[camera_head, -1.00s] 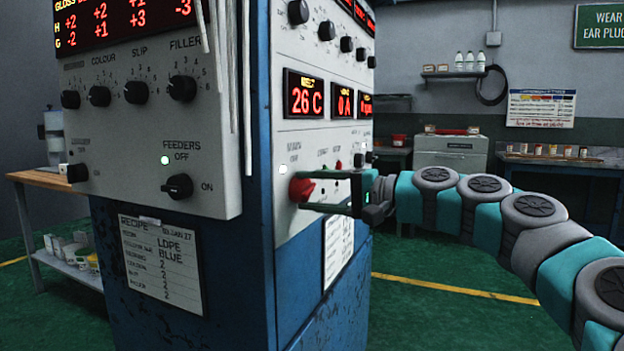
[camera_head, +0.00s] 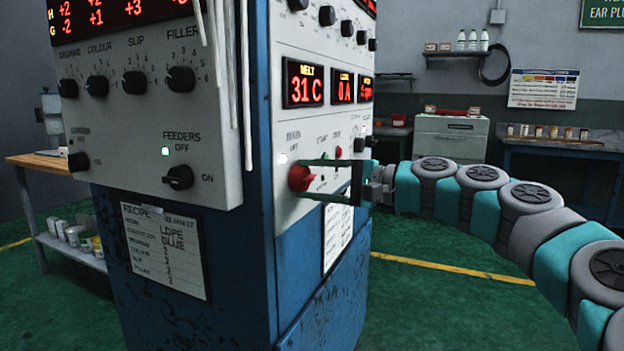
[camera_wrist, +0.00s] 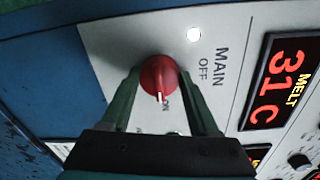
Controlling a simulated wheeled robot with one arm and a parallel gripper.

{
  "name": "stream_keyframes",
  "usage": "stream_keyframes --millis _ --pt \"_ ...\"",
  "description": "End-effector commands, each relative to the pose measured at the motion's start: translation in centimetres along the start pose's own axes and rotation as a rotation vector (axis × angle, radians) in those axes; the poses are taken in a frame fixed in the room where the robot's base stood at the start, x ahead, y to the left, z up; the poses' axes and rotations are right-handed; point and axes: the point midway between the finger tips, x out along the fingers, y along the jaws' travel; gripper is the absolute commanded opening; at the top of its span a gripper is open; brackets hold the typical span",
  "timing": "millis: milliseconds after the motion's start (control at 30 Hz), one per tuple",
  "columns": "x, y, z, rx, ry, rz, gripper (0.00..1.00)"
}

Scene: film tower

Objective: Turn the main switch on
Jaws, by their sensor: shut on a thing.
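The main switch (camera_head: 300,178) is a red knob on the right-hand face of the control cabinet. In the wrist view the main switch (camera_wrist: 158,75) sits between my fingers, and its white pointer is toward the ON mark, away from the OFF label. My gripper (camera_wrist: 160,80) is shut on the red knob, with one dark green finger on each side. In the head view my gripper (camera_head: 301,179) reaches in from the right with its fingers one above the other. A white lamp (camera_wrist: 194,35) near the MAIN label is lit.
The melt display (camera_head: 304,83) above the switch reads 31 C. Small green and red buttons lie right of the switch, partly behind my gripper. The feeders knob (camera_head: 178,177) is on the left face. A workbench (camera_head: 50,162) stands at left; green floor is open at right.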

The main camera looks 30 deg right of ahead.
Motion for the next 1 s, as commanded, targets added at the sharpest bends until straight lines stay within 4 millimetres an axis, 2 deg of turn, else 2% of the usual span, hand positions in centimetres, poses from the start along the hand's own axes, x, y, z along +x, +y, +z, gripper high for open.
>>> stream_keyframes --millis 33,67,300,567,667,1000 --pt "0.0 0.0 -0.1 0.001 0.001 0.0 0.05" --pt "0.0 0.0 -0.1 0.001 0.001 0.0 0.62" --pt "0.0 0.0 0.0 0.0 0.001 0.0 0.89" --pt "-0.1 0.0 0.0 0.0 0.0 0.0 0.91" --pt "-0.6 0.0 -0.1 -0.001 0.002 -0.001 0.91" --pt "-5.9 0.0 -0.1 -0.001 0.004 -0.003 0.91"
